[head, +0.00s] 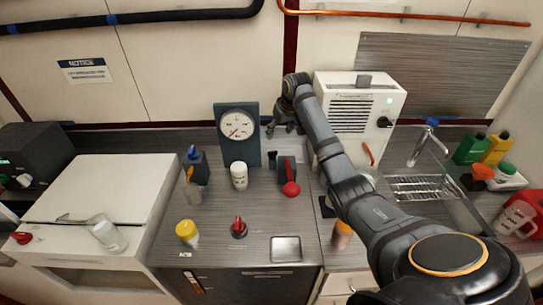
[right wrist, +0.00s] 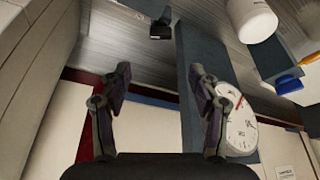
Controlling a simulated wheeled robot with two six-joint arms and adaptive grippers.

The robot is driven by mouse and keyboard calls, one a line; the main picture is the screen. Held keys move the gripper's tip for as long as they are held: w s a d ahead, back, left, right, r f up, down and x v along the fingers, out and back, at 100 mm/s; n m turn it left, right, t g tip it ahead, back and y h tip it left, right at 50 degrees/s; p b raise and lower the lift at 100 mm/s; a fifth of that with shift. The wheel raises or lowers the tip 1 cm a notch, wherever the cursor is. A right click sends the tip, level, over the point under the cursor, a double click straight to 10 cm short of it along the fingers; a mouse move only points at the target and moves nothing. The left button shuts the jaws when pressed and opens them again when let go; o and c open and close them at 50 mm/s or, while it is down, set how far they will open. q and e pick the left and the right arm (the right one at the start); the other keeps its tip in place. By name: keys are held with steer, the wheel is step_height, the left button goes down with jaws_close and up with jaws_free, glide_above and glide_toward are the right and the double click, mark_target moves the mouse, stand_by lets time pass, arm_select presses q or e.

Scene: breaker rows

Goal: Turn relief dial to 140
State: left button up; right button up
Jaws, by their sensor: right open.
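A round white gauge (head: 237,125) with a red needle is on an upright dark blue panel (head: 240,153) at the back of the counter. It also shows at the right in the right wrist view (right wrist: 240,125). A low red-topped knob (head: 239,229) stands near the counter's front. No readable label tells me which part is the relief dial. My right gripper (head: 284,128) is just right of the panel, in front of the back wall. In the right wrist view its fingers (right wrist: 160,76) are spread apart with nothing between them. My left gripper is out of view.
A dark box with a red ball lever (head: 291,188) stands right of the panel. A white bottle (head: 239,177), a yellow-capped jar (head: 187,233) and a white box with a black knob (head: 384,122) stand nearby. My right arm crosses over the right side.

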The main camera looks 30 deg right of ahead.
mark_target(273, 152)
steer(key=x, duration=1.2)
steer(key=shift+s+a+f, duration=0.1)
steer(key=shift+f, duration=0.55)
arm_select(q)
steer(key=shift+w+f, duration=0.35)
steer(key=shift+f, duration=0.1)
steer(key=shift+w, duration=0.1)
